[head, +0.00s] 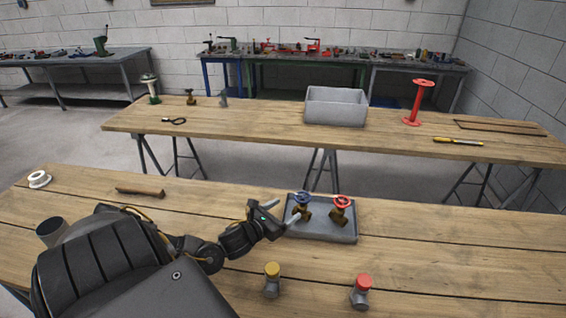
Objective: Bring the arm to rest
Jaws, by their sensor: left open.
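My left arm comes in from the lower left over the near wooden table. My left gripper (278,212) is open at the left edge of a grey tray (322,234). In the tray stand a valve with a blue handwheel (302,206) and a valve with a red handwheel (341,209). The fingertips are close to the blue-wheeled valve; I cannot tell whether they touch it or the tray rim. No object shows between the fingers. My right gripper is not in view.
A yellow-capped fitting (272,280) and a red-capped fitting (361,291) stand in front of the tray. A white tape roll (39,179) and a brown wooden piece (140,192) lie at left. A far table holds a grey bin (336,107) and a red spool stand (417,103). The near table's right side is clear.

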